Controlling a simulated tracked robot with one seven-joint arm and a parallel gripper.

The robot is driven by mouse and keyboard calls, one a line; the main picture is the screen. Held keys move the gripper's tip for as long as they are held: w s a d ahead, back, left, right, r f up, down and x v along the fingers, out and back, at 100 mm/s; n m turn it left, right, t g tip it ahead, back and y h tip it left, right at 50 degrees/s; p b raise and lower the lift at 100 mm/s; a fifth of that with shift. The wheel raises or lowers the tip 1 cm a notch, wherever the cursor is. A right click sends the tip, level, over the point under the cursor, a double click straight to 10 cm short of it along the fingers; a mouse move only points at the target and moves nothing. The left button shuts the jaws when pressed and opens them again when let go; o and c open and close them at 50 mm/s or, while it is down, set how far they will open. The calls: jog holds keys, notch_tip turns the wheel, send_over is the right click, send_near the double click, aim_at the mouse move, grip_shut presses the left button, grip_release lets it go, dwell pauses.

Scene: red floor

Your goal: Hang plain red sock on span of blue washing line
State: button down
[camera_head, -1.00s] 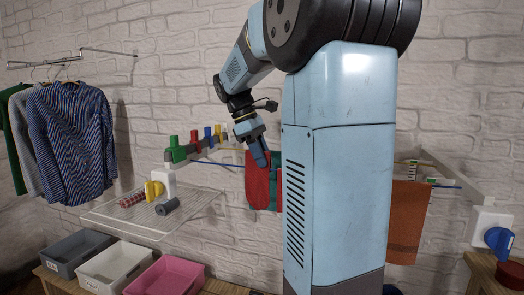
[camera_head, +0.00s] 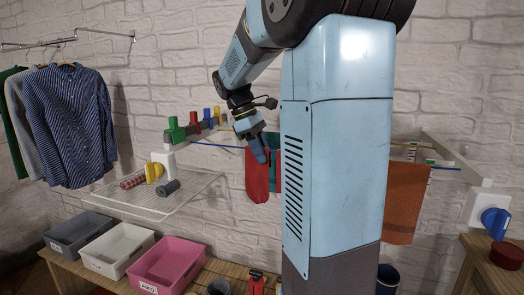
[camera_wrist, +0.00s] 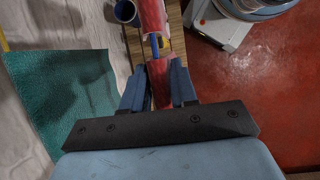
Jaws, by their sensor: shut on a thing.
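The plain red sock (camera_head: 257,182) hangs down below my gripper (camera_head: 259,153) in the head view, just left of my body. My gripper is shut on it. In the wrist view, red cloth (camera_wrist: 160,84) shows between the two fingers, and more red shows beyond. A short blue strip (camera_wrist: 154,45) lies between these red parts; I cannot tell whether it is the line. The blue washing line (camera_head: 213,146) runs from the left bracket toward the sock, and shows again right of my body. Whether the sock touches the line is unclear.
A teal cloth (camera_wrist: 62,95) hangs close beside the sock. An orange-brown towel (camera_head: 406,205) hangs at the right. Coloured pegs (camera_head: 193,123) sit on the left bracket. A wire shelf (camera_head: 195,192) and grey, white and pink bins stand at lower left.

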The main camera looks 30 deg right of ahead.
jog(key=c, duration=0.8)
grip_release()
jog(key=v, duration=1.3)
jog(key=shift+r, duration=0.4)
jog(key=shift+a, duration=0.15)
jog(key=s+a+f+m+t+y, duration=0.1)
jog(key=s+a+f+m+t, duration=0.2)
jog(key=s+a+f, duration=0.3)
jog(key=s+a+f+m+t+y, duration=0.2)
jog(key=s+a+f+m+t, duration=0.2)
jog(key=s+f, duration=0.6)
jog(key=s+a+t, duration=0.1)
jog(key=s+a, duration=0.1)
jog(key=s, duration=0.2)
jog(key=shift+a+f+t, duration=0.15)
jog(key=shift+t, duration=0.25)
jog(key=shift+s, duration=0.1)
